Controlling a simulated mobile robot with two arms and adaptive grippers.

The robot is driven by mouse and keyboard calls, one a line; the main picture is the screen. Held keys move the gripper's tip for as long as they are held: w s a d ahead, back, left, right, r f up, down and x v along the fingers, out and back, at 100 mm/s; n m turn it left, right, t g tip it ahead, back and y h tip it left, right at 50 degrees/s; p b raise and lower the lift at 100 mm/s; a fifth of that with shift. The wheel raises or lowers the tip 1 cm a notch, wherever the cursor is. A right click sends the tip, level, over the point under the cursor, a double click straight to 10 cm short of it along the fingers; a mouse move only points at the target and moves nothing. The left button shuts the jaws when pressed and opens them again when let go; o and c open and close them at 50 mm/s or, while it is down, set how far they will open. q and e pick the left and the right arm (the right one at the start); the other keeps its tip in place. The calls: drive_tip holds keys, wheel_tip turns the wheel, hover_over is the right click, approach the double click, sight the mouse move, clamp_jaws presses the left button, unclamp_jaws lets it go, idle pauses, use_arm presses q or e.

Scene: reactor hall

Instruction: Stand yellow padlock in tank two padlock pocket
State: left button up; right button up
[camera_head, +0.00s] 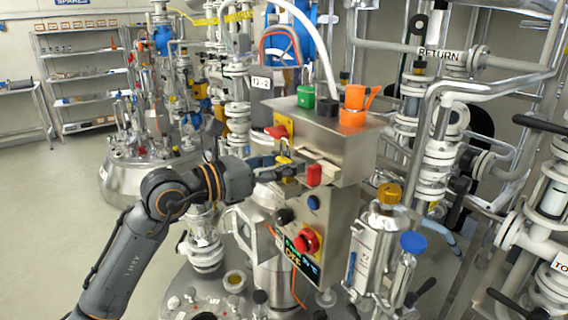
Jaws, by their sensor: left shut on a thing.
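My left gripper (283,162) reaches in from the left to the front of the steel control box (340,142). It is shut on the small yellow padlock (284,157), which is partly hidden by the fingers. A pale ledge with pockets (322,168) sticks out from the box front, just right of the gripper. A red padlock (314,175) is at the ledge's front. I cannot tell whether the yellow padlock touches the ledge. My right gripper is out of view.
A red handle on a yellow plate (276,131) sits above the gripper. A red knob (306,241) and a blue button (313,202) are below. Green (306,97) and orange (353,103) containers stand on the box top. Pipes crowd the right; open floor (50,220) lies left.

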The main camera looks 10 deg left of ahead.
use_arm(q)
drive_tip(key=shift+f+b, duration=0.4)
drive_tip(key=shift+f, duration=0.2)
idle(0.6)
